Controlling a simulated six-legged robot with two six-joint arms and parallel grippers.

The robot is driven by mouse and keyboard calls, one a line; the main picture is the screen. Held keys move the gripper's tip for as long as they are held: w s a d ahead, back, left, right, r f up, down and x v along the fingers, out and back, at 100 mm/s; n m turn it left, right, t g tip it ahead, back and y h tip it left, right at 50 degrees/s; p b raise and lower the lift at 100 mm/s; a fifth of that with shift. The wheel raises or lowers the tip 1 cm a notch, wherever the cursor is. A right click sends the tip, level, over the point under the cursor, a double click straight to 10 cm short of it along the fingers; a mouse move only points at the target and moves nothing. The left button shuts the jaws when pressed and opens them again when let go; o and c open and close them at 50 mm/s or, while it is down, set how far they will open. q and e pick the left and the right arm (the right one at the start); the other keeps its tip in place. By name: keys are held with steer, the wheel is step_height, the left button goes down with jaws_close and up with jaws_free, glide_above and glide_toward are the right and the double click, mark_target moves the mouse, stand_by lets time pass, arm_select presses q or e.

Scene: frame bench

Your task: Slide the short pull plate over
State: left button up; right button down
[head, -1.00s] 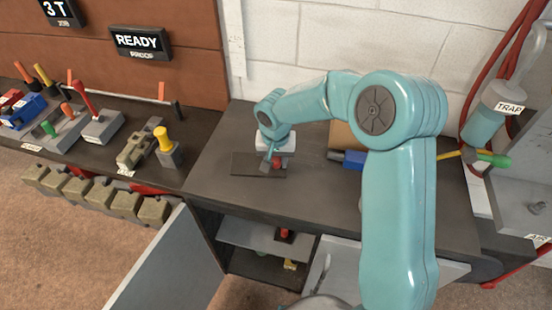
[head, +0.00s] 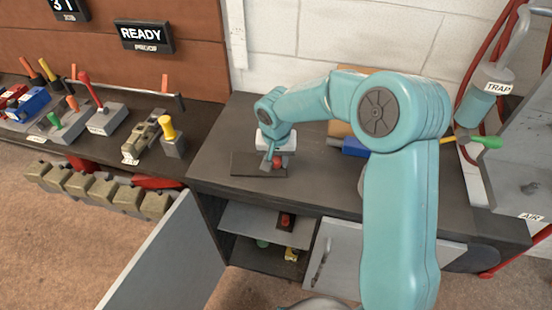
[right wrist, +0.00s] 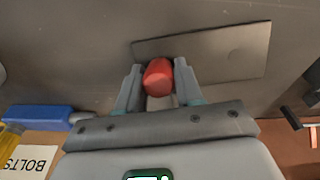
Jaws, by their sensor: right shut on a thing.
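A thin dark plate (head: 247,168) lies flat on the dark bench top. A red knob (right wrist: 158,77) stands at the plate's edge, on a pale grey stem or base. I cannot tell whether the knob is joined to the plate. My right gripper (right wrist: 158,82) is shut on the red knob, one finger on each side. In the head view my right gripper (head: 275,156) is low over the plate's right end. My left gripper is not in view.
A blue tool (head: 354,147) lies right of the gripper, beside a brown box (head: 341,129). A grey cabinet door (head: 160,258) stands open below the bench. Several coloured-handled fixtures stand on the left bench, including a yellow-topped one (head: 168,132). The bench front is clear.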

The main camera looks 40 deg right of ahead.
steer(key=shift+w, duration=0.1)
steer(key=c, duration=0.6)
jaws_free()
steer(key=shift+w+d, duration=0.1)
steer(key=shift+d, duration=0.05)
steer(key=shift+c, duration=0.2)
step_height(320, 180, up, 16)
steer(key=s+a, duration=0.1)
steer(key=s, duration=0.1)
steer(key=shift+a, duration=0.25)
